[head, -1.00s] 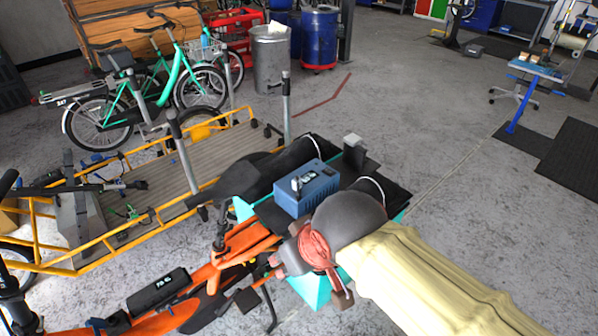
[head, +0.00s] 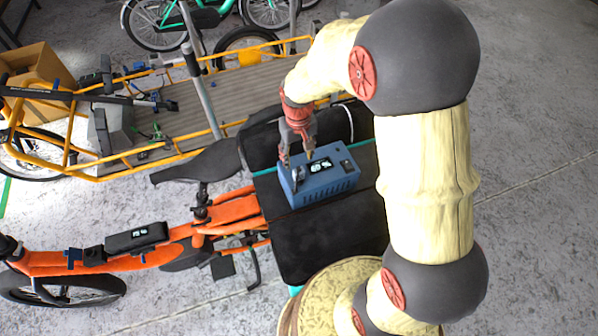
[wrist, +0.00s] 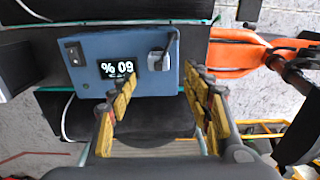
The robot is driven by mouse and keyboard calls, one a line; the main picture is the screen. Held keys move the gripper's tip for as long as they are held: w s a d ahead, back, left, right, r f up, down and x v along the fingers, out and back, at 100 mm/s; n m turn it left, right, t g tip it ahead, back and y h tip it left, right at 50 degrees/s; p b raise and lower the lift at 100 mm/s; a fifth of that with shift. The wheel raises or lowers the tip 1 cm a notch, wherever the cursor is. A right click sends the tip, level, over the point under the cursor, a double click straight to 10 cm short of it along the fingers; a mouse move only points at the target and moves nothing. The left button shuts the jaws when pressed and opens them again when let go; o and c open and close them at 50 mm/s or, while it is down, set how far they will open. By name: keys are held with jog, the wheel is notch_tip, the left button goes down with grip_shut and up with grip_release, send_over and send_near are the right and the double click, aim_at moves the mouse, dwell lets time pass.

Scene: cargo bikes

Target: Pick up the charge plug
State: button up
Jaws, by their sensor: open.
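The charge plug (wrist: 157,60) is a small grey block with a dark cable, on the top face of a blue charger box (wrist: 90,75). In the head view the blue box (head: 330,187) sits on the dark rear deck of the orange cargo bike, and the plug (head: 298,173) is partly covered by my gripper. My gripper (head: 298,157) points down over the plug's end of the box. In the wrist view its yellow-padded fingers (wrist: 160,80) are open, with the plug showing beyond the gap between them. Contact with the plug cannot be told.
The box has a lit display (wrist: 117,68) and a black switch (wrist: 74,52). The orange bike's saddle (head: 200,160) lies left of the box, with black bags (head: 265,140) around it. A yellow-framed cargo bike (head: 75,165) stands behind. Floor at right is clear.

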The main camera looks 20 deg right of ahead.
aim_at(298, 168)
notch_tip(298, 168, down, 3)
jog(key=shift+w+f+b, duration=0.1)
jog(key=shift+b, duration=0.25)
notch_tip(298, 168, down, 6)
jog(key=b, duration=0.3)
jog(key=shift+d, duration=0.1)
jog(key=shift+c, duration=0.9)
jog(key=c, duration=1.1)
jog(key=shift+r, duration=0.2)
